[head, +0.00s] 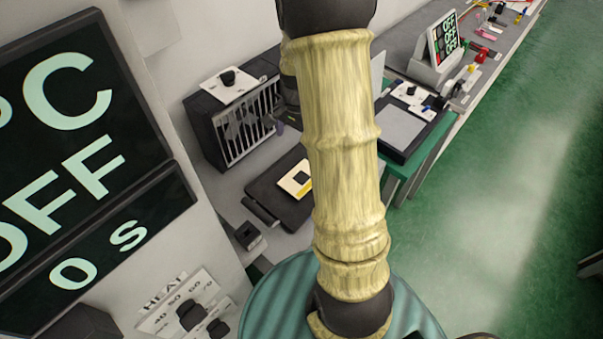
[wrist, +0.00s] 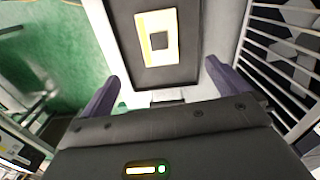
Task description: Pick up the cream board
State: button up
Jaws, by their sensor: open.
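The cream board (head: 288,183) is a small flat piece with a black square in its middle and a yellow strip along one edge. It lies on a dark flat tray (head: 268,200), and my arm partly covers its right side in the head view. In the wrist view the cream board (wrist: 143,42) shows whole at the top centre, on the dark tray (wrist: 123,62). My gripper (wrist: 162,74) is open and empty, its two purple-grey fingers spread wide. The board appears beyond the fingertips, not between them. In the head view the gripper is mostly hidden behind my arm.
A dark rack with white bars (head: 245,125) stands beside the tray; its bars also fill the right of the wrist view (wrist: 285,50). A large sign panel (head: 75,130) is at the left. A green-edged bench (head: 400,165) and green floor (head: 500,200) lie to the right.

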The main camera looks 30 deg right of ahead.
jog(key=shift+w+d+f+m, duration=0.15)
jog(key=shift+w+d+m, duration=0.1)
jog(key=shift+d+m, duration=0.3)
jog(key=p, duration=0.3)
send_over(301, 177)
notch_tip(301, 177, down, 12)
jog(key=shift+f, duration=0.1)
jog(key=shift+s+d+f+p, duration=0.1)
jog(key=shift+f+p, duration=1.05)
jog(key=shift+f, duration=1.45)
jog(key=shift+c, duration=0.4)
